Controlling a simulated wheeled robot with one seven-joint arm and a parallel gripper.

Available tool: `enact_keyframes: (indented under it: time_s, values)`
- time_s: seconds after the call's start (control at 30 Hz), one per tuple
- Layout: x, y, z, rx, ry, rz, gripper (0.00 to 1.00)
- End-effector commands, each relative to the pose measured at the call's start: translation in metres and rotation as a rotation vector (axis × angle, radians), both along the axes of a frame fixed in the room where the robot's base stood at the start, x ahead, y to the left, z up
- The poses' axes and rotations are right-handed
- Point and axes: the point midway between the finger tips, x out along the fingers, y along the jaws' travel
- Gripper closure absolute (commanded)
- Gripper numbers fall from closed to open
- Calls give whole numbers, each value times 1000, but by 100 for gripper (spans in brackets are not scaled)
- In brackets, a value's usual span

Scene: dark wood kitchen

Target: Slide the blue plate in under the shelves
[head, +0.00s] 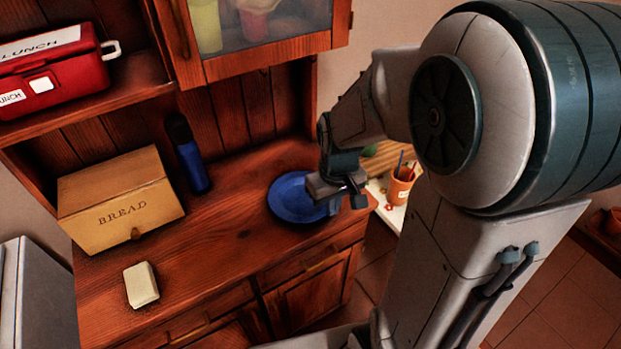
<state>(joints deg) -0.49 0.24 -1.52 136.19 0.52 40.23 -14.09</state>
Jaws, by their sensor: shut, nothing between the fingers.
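The blue plate (290,200) lies flat on the wooden counter of the dresser, close to its right end and front edge. My gripper (345,200) is at the plate's right side and hides part of its right rim. The gripper is shut with nothing in it. I cannot tell whether it touches the plate. The shelves (95,97) and a glass-door cabinet (262,58) stand above the back of the counter.
A bread box (118,205) and a dark blue bottle (188,155) stand at the back left of the counter. A pale block (141,285) lies at the front left. A red lunch box (50,68) sits on the shelf. An orange cup (400,185) stands beyond the counter's right end.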

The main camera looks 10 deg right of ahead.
Motion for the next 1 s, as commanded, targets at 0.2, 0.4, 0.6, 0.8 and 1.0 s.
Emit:
enact_keyframes:
  time_s: [0.2,0.4,0.6,0.8,1.0]
  values:
    - [15,-4,-26,-5,52,48,100]
    - [18,-6,-38,-6,61,59,100]
    - [17,-6,-63,-6,64,58,100]
    - [17,-6,-94,-7,65,57,100]
    - [17,-6,-123,-6,64,57,100]
